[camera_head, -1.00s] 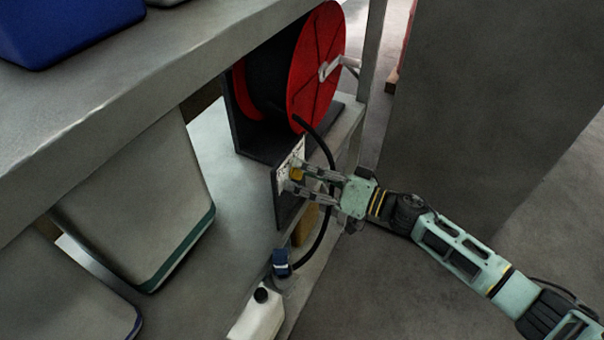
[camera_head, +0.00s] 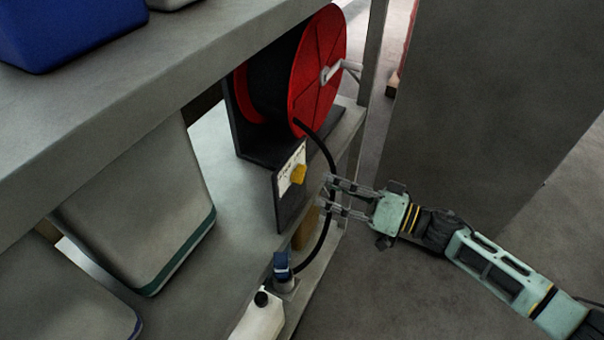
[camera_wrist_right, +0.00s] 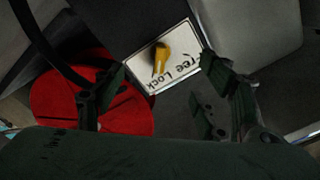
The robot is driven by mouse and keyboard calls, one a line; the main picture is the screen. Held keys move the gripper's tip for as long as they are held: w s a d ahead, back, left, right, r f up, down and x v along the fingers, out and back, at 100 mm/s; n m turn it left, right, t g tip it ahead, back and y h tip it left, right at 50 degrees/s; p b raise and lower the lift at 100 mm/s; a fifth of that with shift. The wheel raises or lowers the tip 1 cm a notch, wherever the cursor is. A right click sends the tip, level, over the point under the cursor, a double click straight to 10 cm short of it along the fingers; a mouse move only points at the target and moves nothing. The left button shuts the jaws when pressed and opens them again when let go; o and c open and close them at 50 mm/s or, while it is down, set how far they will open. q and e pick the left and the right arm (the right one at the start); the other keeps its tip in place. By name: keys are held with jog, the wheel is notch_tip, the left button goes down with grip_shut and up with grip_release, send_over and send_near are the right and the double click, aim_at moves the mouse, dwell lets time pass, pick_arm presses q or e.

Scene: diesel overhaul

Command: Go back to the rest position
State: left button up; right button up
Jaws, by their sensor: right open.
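My right gripper (camera_head: 329,194) is open and empty. It stands just to the right of a small panel (camera_head: 288,205) with a white label and a yellow knob (camera_head: 299,174), apart from the knob. A black hose (camera_head: 326,160) runs down past the fingertips. In the right wrist view the yellow knob (camera_wrist_right: 160,57) shows ahead, between the spread fingers (camera_wrist_right: 160,85), on a white plate (camera_wrist_right: 178,66) reading "Lock" and a partly hidden word. My left gripper is out of view.
A red hose reel (camera_head: 318,75) sits on the lower shelf behind the panel. A blue-topped fitting (camera_head: 282,265) and a white container (camera_head: 258,318) stand at the front. Grey bins (camera_head: 140,205) are at left. A large grey block (camera_head: 480,100) stands at right. Open floor lies below it.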

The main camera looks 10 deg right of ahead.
jog(key=w+d+f+m+t+h+b, duration=0.1)
jog(key=w+d+f+t+h+b, duration=0.2)
jog(key=f, duration=0.6)
jog(key=d+f+m+h+b, duration=0.2)
jog(key=d+f+h, duration=0.15)
jog(key=f, duration=0.55)
jog(key=s+d+f+g+h+b, duration=0.1)
jog(key=s+d+f+h+b, duration=0.2)
jog(key=f, duration=0.9)
jog(key=s+d+f+g+h, duration=0.1)
jog(key=s+d+f+h, duration=0.25)
jog(key=f, duration=0.75)
jog(key=s+f+n+g+h+b, duration=0.15)
jog(key=s+f+g+b, duration=0.45)
jog(key=s+f, duration=2.1)
jog(key=s+a+f+g, duration=0.1)
jog(key=s+g, duration=0.1)
jog(key=s, duration=0.5)
jog(key=s+a+f+g, duration=0.1)
jog(key=s+g, duration=0.1)
jog(key=s, duration=0.6)
jog(key=shift+a+n, duration=0.25)
jog(key=shift+n, duration=0.1)
jog(key=shift+f+h, duration=0.1)
jog(key=shift+h, duration=0.15)
